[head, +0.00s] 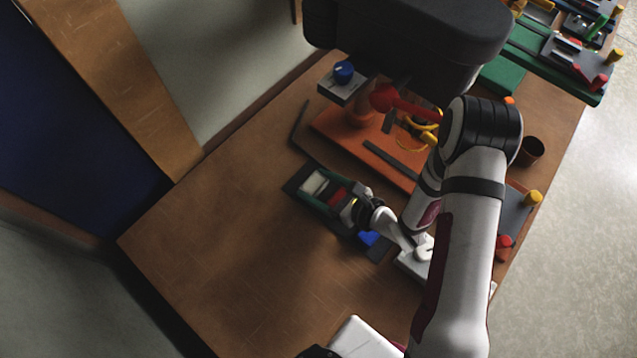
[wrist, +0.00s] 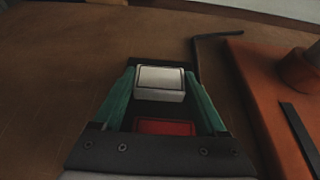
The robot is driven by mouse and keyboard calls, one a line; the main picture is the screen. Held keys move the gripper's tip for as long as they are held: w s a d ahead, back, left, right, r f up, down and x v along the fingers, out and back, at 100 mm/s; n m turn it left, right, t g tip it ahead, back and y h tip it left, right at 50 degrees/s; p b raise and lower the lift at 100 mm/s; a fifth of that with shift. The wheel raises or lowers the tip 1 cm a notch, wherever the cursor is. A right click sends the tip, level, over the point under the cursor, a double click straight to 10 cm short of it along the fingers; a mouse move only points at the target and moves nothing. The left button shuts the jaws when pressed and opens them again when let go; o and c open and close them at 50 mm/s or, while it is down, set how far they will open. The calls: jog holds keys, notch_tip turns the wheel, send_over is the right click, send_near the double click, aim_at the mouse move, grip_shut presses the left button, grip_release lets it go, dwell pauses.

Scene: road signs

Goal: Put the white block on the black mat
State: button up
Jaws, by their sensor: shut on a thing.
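The white block (head: 315,183) is at the far end of my gripper, over the far end of the black mat (head: 292,187). In the wrist view the white block (wrist: 160,82) sits between the two green fingers of my gripper (wrist: 160,90), which are shut on it. I cannot tell whether its underside touches the mat. A red block (head: 338,195) lies nearer my wrist, and it also shows between the fingers in the wrist view (wrist: 165,127). My gripper and wrist hide much of the mat.
A blue block (head: 370,238) lies by the near end of the mat. An orange board (head: 340,128) with parts on it stands behind, beside a thin black bent rod (head: 299,122). The table's left and front areas (head: 220,250) are clear.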

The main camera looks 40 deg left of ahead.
jog(key=shift+f, duration=0.1)
jog(key=o, duration=1.4)
